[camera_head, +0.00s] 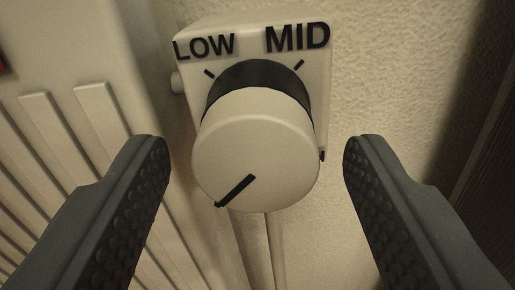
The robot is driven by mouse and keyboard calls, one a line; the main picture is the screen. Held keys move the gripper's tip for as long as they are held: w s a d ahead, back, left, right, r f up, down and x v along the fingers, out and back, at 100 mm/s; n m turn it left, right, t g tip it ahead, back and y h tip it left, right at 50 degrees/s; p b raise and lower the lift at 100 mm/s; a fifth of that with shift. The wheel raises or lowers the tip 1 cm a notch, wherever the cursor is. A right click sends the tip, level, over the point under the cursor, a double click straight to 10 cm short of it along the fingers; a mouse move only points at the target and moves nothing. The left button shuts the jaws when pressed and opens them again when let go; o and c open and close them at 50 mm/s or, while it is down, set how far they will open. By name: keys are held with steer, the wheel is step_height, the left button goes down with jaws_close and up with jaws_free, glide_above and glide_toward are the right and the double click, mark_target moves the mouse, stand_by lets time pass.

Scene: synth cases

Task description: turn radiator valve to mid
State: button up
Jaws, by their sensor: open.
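The radiator valve knob (255,150) is a cream round cap with a dark band behind it, facing me in the middle of the view. A black pointer line on its face runs toward the lower left edge. The valve housing (312,92) behind it carries the word LOW at upper left and MID at upper right, each with a tick mark. The pointer lines up with neither of these ticks. My gripper (256,150) is open, with one dark ribbed finger on each side of the knob. There is a visible gap between each finger and the knob.
The white ribbed radiator (85,150) stands close on the left, behind my left finger. A pipe (274,255) runs down below the valve. The textured wall (420,70) is behind on the right, with a dark upright surface (490,140) at the right edge.

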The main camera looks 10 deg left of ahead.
steer(key=c, duration=1)
